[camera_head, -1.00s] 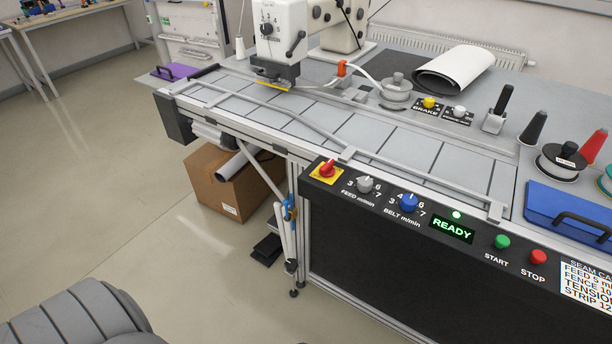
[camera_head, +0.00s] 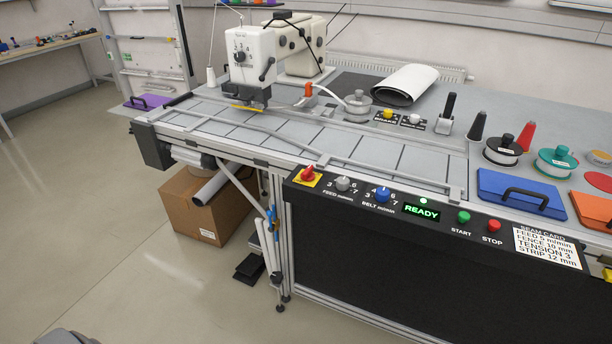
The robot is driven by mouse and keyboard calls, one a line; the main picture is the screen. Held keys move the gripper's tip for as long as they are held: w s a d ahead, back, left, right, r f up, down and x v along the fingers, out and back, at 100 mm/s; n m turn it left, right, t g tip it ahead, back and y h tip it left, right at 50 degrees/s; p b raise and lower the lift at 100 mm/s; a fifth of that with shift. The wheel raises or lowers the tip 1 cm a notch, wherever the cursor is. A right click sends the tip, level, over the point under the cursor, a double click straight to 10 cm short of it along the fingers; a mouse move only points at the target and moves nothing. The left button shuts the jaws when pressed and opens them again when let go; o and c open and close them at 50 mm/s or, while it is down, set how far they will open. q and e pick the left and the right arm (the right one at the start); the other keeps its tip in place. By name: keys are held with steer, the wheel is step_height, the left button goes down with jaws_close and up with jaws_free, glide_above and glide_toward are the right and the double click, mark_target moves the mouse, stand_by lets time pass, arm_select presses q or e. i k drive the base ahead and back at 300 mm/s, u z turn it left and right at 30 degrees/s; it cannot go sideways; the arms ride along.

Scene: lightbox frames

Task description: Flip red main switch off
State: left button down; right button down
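The red main switch (camera_head: 308,174) sits on a yellow plate at the left end of the black control panel (camera_head: 400,255) on the front of the sewing table. Its red knob is small, and I cannot tell its exact setting. The green display (camera_head: 422,211) reads READY, and a small green light glows just above it. Neither of my grippers shows in this view.
Right of the switch are a grey feed knob (camera_head: 343,184), a blue belt knob (camera_head: 382,195), a green START button (camera_head: 464,216) and a red STOP button (camera_head: 493,226). A cardboard box (camera_head: 205,212) stands under the table. Open floor lies at the left front.

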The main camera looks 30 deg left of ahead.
mark_target(308, 175)
steer(key=z, duration=0.7)
steer(key=i, duration=0.6)
steer(key=u, duration=0.8)
